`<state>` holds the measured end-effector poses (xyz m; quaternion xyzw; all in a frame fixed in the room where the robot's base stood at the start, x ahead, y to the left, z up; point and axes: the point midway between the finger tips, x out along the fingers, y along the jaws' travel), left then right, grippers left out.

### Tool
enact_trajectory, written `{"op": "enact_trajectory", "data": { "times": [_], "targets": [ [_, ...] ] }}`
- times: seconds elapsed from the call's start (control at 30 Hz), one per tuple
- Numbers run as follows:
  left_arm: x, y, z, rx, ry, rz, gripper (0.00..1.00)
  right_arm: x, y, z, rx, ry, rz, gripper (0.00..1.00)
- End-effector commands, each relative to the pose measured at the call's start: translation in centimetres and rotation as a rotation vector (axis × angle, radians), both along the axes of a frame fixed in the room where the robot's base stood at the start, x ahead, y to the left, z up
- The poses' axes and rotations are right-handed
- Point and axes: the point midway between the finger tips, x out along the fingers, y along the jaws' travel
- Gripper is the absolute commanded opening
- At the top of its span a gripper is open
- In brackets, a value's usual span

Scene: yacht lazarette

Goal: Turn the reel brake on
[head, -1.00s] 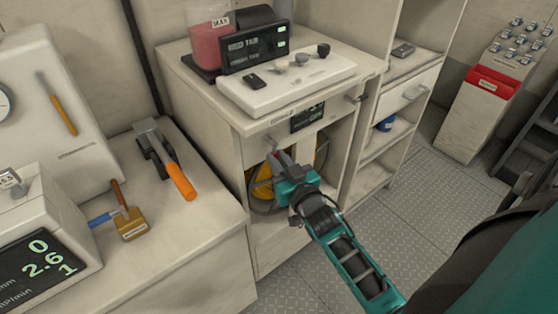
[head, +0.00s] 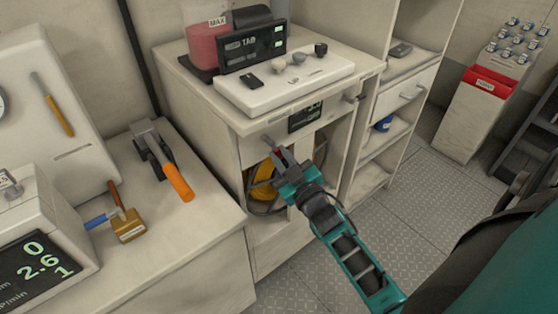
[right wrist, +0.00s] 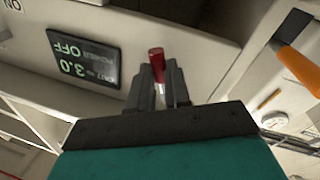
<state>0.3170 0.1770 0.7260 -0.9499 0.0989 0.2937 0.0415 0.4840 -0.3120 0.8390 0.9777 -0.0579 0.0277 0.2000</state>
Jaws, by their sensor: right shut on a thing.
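A small red lever (right wrist: 156,66), which I take to be the reel brake, stands between the fingers of my right gripper (right wrist: 160,88) in the right wrist view. The gripper is shut on it. In the head view my right gripper (head: 281,158) is at the cabinet front, just above and in front of the yellow reel (head: 262,180) in the open bay. The gripper partly hides the reel and most of the lever. A dark display (head: 305,117) is on the panel above; in the right wrist view the display (right wrist: 83,56) appears upside down and reads 3.0 and OFF. My left gripper is not in view.
The cabinet top (head: 170,58) carries a white control panel and a red-filled container. On the left counter (head: 190,225) lie an orange-handled tool (head: 176,180) and a brass valve (head: 128,226). Shelves stand right of the cabinet. The floor (head: 410,205) there is clear.

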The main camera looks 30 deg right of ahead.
Motion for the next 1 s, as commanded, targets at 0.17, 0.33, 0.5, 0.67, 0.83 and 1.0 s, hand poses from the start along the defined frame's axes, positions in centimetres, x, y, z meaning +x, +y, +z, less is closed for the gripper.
{"op": "enact_trajectory", "data": {
  "times": [0.17, 0.33, 0.5, 0.67, 0.83, 1.0],
  "targets": [
    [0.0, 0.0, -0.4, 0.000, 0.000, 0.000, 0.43, 0.0, -0.6, 0.1, -0.171, -0.013, 0.001, 0.00],
    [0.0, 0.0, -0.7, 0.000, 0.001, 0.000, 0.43, 0.1, -1.1, 0.4, -0.331, -0.026, 0.001, 0.00],
    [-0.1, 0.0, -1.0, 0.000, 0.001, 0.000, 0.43, 0.1, -1.6, 0.8, -0.492, -0.039, 0.001, 0.00],
    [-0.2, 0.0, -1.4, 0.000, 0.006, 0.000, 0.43, 0.1, -2.0, 1.2, -0.646, -0.050, 0.002, 0.00],
    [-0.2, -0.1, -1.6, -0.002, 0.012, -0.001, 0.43, 0.2, -2.3, 1.7, -0.802, -0.062, 0.001, 0.00],
    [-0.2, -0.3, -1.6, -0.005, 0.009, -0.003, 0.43, 0.2, -2.5, 2.3, -0.938, -0.074, 0.001, 0.00]
  ]
}}
